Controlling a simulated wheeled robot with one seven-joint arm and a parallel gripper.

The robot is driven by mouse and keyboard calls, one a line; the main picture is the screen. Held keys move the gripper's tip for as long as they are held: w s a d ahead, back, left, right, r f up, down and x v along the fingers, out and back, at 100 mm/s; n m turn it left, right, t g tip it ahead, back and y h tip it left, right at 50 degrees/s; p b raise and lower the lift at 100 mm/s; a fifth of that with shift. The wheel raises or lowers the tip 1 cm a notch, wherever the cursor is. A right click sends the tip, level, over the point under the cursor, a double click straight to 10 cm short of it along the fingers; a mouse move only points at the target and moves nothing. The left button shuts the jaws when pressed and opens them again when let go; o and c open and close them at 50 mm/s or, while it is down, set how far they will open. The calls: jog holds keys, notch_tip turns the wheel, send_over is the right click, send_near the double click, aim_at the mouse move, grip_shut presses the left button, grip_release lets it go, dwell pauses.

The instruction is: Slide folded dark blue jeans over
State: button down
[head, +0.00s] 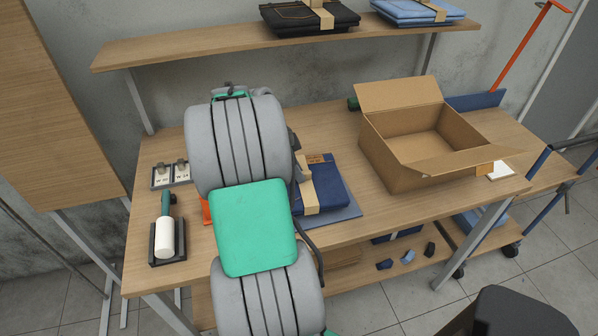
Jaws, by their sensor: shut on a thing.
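The folded dark blue jeans (335,186) lie on the wooden table, on a flat blue-grey sheet (345,215). A tan paper band (311,190) wraps them, with a brown label at the back. My arm covers their left side. Only a small grey part of my gripper (302,170) shows, at the left back edge of the jeans. It is shut on the jeans, though the fingertips are mostly hidden behind my arm.
An open cardboard box (395,170) stands right of the jeans, with bare table between. A white roller (164,238) in a dark holder is at the left. Folded black jeans (290,20) and lighter blue jeans (415,12) lie on the shelf above.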

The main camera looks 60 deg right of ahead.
jog(key=c, duration=1.3)
grip_release()
jog(key=v, duration=0.7)
jog(key=shift+w+a+r, duration=0.1)
jog(key=shift+w+r, duration=0.05)
jog(key=shift+r, duration=0.2)
